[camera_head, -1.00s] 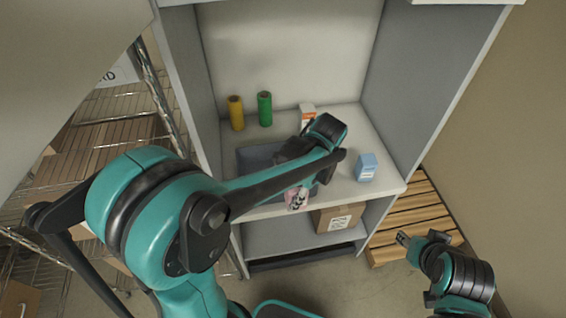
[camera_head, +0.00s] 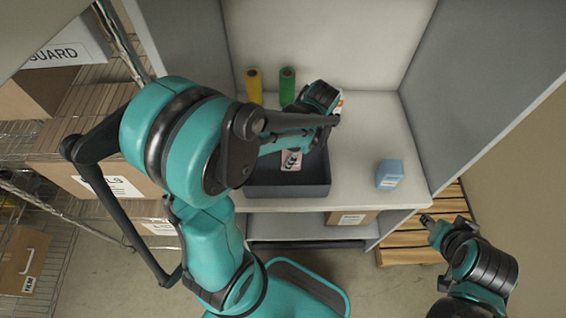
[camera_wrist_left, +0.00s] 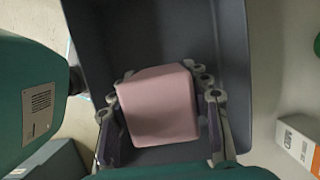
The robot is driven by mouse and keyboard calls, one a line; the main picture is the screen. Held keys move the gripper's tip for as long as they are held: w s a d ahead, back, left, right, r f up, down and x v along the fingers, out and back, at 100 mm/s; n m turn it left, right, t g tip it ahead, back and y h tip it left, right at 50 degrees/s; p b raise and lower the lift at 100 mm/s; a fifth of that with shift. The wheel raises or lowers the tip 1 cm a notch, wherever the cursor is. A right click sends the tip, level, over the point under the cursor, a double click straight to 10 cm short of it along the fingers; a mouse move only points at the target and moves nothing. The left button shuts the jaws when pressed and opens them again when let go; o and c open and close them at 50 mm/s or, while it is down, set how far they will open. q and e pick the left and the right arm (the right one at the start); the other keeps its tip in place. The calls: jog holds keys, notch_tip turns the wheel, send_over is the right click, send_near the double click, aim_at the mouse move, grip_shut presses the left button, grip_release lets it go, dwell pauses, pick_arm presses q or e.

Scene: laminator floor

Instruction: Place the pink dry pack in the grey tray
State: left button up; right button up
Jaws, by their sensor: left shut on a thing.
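The pink dry pack (camera_head: 291,160) is in my left gripper, over the grey tray (camera_head: 287,191) in the head view. The tray sits on the shelf of the white unit. In the left wrist view the pack (camera_wrist_left: 160,105) lies between the two fingers of my left gripper (camera_wrist_left: 165,120), which is shut on it. The tray's walls (camera_wrist_left: 233,60) surround the pack in that view; I cannot tell whether the pack touches the tray floor. My right gripper (camera_head: 427,221) is low at the right, in front of the pallet; its fingers are too small to read.
A yellow roll (camera_head: 254,86) and a green roll (camera_head: 287,86) stand behind the tray. A blue box (camera_head: 389,174) stands on the shelf to the right. An orange-and-white box (camera_wrist_left: 298,143) lies outside the tray. Shelf space between tray and blue box is clear.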

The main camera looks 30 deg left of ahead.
pick_arm(q)
jog(key=shift+s+a+f, duration=0.15)
jog(key=shift+a+f, duration=0.3)
jog(key=shift+a, duration=0.35)
notch_tip(320, 180, down, 4)
jog(key=shift+f+b, duration=0.1)
jog(key=shift+b, duration=0.85)
jog(key=o, duration=1.3)
